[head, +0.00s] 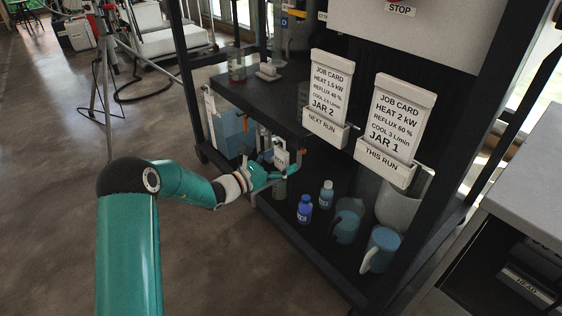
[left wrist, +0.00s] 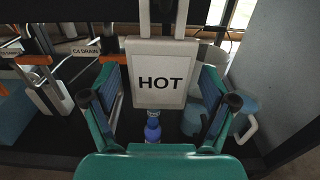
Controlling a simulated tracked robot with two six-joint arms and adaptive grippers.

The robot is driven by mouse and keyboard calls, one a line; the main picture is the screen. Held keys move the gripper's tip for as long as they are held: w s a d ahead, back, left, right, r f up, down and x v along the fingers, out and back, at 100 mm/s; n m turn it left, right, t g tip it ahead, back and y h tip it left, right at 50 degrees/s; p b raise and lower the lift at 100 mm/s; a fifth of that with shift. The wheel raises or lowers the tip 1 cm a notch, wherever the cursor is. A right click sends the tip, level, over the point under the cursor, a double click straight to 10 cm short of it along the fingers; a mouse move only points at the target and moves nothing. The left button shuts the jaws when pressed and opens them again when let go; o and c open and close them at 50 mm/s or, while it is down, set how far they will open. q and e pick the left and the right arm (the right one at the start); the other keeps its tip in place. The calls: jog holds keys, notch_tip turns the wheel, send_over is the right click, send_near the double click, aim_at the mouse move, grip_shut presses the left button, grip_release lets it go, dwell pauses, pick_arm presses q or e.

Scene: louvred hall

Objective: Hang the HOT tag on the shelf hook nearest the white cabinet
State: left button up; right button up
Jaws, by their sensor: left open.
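The HOT tag (left wrist: 160,78) is a white plate with black letters. It hangs upright with a pale loop rising from its top; it also shows below the shelf edge in the head view (head: 281,158). What holds the loop is cut off in the left wrist view and too small to tell in the head view. My left gripper (head: 272,174) is open, with one finger on each side of the tag and gaps between. My right gripper is out of view.
Two job cards (head: 331,92) (head: 396,118) hang in front of the rack. Small blue bottles (head: 305,209) and jugs (head: 381,248) stand on the lower shelf. A C4 DRAIN label (left wrist: 86,50) is left of the tag. A pale-topped bench (head: 530,165) stands right.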

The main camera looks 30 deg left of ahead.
pick_arm(q)
jog(key=v, duration=0.7)
dwell(0.3)
jog(key=shift+s, duration=0.1)
jog(key=v, duration=1.2)
